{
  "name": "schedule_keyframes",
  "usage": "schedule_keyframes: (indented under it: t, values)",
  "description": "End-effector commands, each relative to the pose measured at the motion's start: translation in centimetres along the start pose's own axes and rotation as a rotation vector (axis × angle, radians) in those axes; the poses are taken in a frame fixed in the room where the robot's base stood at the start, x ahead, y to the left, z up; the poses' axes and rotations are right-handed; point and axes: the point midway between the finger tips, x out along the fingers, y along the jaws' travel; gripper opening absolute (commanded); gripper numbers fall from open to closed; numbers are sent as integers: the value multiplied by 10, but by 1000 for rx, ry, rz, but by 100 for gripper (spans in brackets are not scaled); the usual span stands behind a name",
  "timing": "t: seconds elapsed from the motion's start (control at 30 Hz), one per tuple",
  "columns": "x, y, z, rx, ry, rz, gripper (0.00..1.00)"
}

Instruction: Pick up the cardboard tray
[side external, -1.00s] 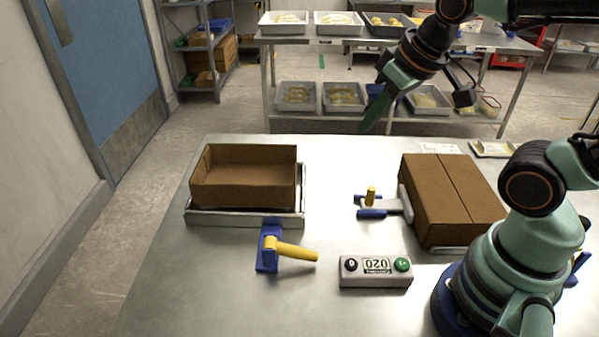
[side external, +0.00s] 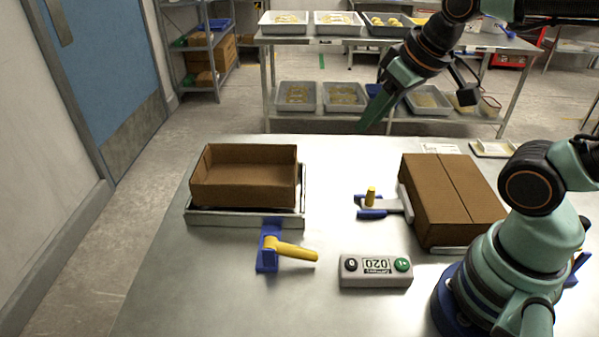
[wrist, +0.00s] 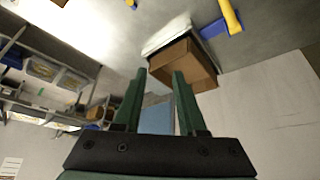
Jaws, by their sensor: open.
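The open-topped cardboard tray (side external: 243,188) sits on a low metal platform (side external: 246,219) at the left of the steel table in the side view. In the wrist view the tray (wrist: 188,67) shows beyond the fingertips, slightly right of centre, with the platform's pale edge (wrist: 166,34) beside it. My gripper (side external: 372,112) is raised above the table's far edge, to the right of the tray and well apart from it. In the wrist view my gripper (wrist: 161,80) has its two green fingers spread, with nothing between them.
A yellow-handled blue lever (side external: 270,247) and a button box (side external: 376,270) stand in front. Shelves with pans (side external: 335,24) stand behind.

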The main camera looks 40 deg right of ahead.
Motion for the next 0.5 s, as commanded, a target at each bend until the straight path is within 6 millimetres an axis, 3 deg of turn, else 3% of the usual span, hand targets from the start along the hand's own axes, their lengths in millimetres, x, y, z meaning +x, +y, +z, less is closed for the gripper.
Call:
schedule_keyframes:
  t: [0.27,0.5]
  values:
    - [3,-19,-40,-134,-91,-29,40]
    - [26,-50,-88,-313,-202,-71,40]
